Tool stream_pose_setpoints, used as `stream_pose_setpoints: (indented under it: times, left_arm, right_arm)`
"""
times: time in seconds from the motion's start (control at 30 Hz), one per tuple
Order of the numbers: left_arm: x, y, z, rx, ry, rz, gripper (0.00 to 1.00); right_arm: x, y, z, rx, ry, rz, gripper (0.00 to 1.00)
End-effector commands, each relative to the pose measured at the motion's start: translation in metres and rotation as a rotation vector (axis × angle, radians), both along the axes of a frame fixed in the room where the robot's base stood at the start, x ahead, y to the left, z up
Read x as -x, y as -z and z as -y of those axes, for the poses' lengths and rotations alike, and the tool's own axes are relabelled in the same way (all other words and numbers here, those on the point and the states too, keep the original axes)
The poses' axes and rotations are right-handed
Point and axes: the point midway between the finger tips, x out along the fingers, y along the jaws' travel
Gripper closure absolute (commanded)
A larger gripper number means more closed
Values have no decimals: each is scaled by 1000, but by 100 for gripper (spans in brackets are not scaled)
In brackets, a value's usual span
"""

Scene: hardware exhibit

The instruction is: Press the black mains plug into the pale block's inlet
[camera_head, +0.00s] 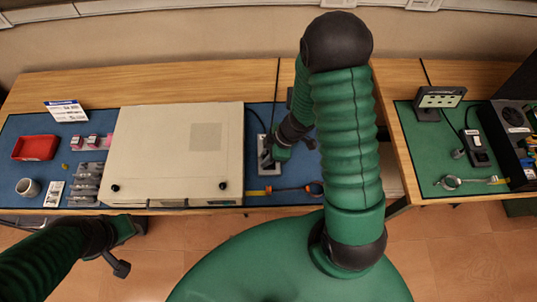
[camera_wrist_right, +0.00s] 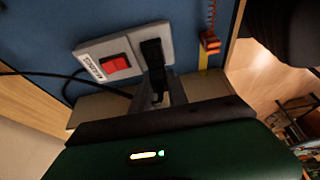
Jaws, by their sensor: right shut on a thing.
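The pale block (camera_wrist_right: 122,55) lies on the blue mat and carries a red switch (camera_wrist_right: 114,65) and a lettered label. The black mains plug (camera_wrist_right: 152,56) is at the block's end beside the switch, over where the inlet lies; the inlet itself is hidden. I cannot tell how deep the plug sits. My right gripper (camera_wrist_right: 157,96) is shut on the plug.
A large beige case (camera_head: 165,150) stands left of the block. A black cable (camera_wrist_right: 35,73) runs past the block. An orange-handled tool (camera_head: 290,189) lies near the front edge. A red tray (camera_head: 36,147) and a cup (camera_head: 28,187) stand far left. A green mat (camera_head: 425,165) lies right.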

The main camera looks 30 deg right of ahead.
Motion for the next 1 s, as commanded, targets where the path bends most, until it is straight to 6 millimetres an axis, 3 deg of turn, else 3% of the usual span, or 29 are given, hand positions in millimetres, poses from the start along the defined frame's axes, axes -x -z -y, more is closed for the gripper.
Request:
stream_pose_setpoints:
  times: [1.0]
  left_arm:
    - [0,-8,0,0,0,0,64]
  right_arm:
    - [1,0,6,0,1,0,100]
